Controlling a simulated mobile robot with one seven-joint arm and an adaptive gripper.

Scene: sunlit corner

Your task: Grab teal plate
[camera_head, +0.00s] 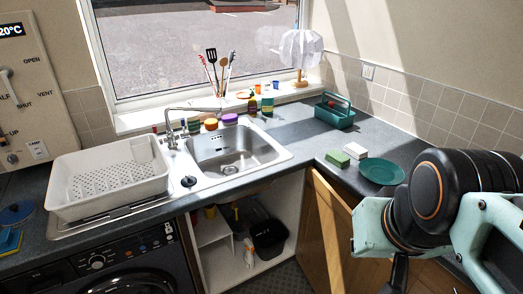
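The teal plate (380,171) lies flat on the dark countertop at the right, near the tiled wall. Its right edge is close to my arm in the picture. My arm fills the lower right of the view in front of the counter. My gripper's fingertips cannot be made out, so I cannot see whether they are open or shut. Nothing is seen touching the plate.
A green sponge (338,158) and a white block (356,151) lie just left of the plate. A teal caddy (335,112) stands behind them. The steel sink (235,153) and white dish rack (107,178) are to the left. An open wooden cupboard door (328,225) stands below the counter.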

